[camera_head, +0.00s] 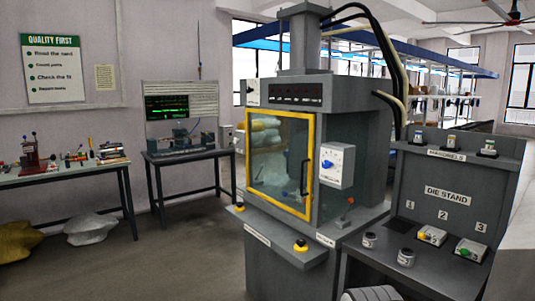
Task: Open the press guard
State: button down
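The press (343,130) is a tall grey machine in the middle of the view. Its guard (312,135) is a clear panel in a yellow frame on the front of the press. The guard looks shut, flush with the press front. A dark upright handle (303,177) is near the guard's right edge. Through the panel I see pale and yellowish shapes, which may be inside the press or reflections.
A control box with a blue knob (327,164) juts out right of the guard. A ledge with yellow-ringed buttons (300,246) is below it. The die stand (405,190) with jars and small blocks is close on the right. Open floor (185,260) is at left front.

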aim_at(310, 159)
jog(key=i, duration=0.25)
jog(key=k, duration=1.1)
jog(key=u, duration=0.15)
jog(key=i, duration=1.25)
jog(key=z, duration=0.75)
jog(key=i, duration=0.7)
jog(key=z, duration=0.55)
